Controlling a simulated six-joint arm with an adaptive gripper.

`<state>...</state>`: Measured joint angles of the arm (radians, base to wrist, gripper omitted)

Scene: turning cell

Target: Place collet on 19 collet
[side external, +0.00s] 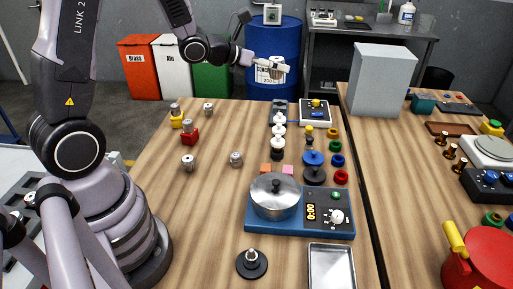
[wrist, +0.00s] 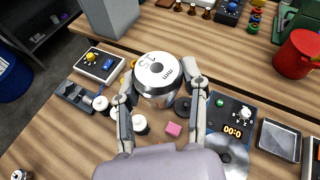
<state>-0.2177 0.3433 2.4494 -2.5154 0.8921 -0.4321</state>
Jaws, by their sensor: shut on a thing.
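My gripper (wrist: 160,88) is shut on a steel collet (wrist: 156,68), a metal cylinder with a round hole in its top face. Dark marks on that face look like a number, seen upside down; I cannot read it surely. In the side view my gripper (side external: 274,66) is raised in front of the blue drum, above the far end of the table. Similar collets stand near the left edge (side external: 208,109), farther forward (side external: 188,163) and near the middle (side external: 236,159). Others sit on a red block (side external: 190,139) and a yellow block (side external: 177,123). Their numbers cannot be read.
A blue station with a timer (side external: 315,212) carries a steel pot (side external: 274,197). White-topped jars (side external: 279,131) and colored rings (side external: 337,160) stand beyond it. A black disc with a stub (side external: 252,265) and a metal tray (side external: 332,270) are in front. The left-front table surface is clear.

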